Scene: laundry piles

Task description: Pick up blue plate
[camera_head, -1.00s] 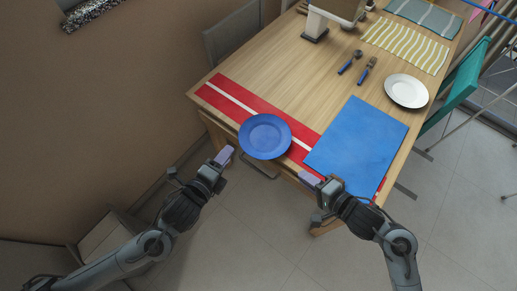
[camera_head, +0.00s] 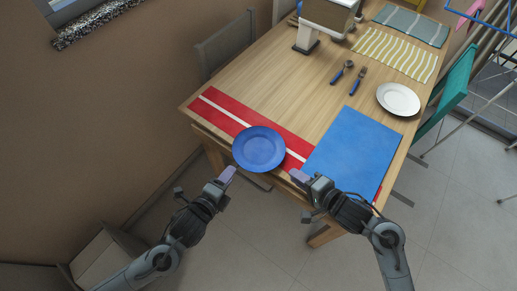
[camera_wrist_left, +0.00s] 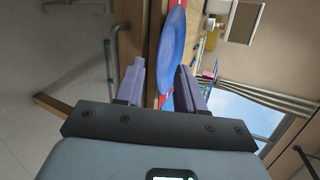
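The blue plate (camera_head: 259,149) lies on the red runner with a white stripe (camera_head: 222,115), near the table's front edge and partly past it. The plate also shows in the left wrist view (camera_wrist_left: 173,47), seen edge-on beyond my fingers. My left gripper (camera_head: 227,175) is just in front of the plate, apart from it. In the left wrist view its two fingers (camera_wrist_left: 158,85) are spread with nothing held between them. My right gripper (camera_head: 299,177) is at the table's front edge, right of the plate and by the blue mat's near corner. Its finger opening is too small to tell.
A blue mat (camera_head: 353,150) lies right of the plate. A white plate (camera_head: 398,99), a spoon (camera_head: 342,72), a fork (camera_head: 358,80) and a striped mat (camera_head: 395,51) lie farther back. A teal chair (camera_head: 452,88) stands right of the table. The wooden middle (camera_head: 285,85) is clear.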

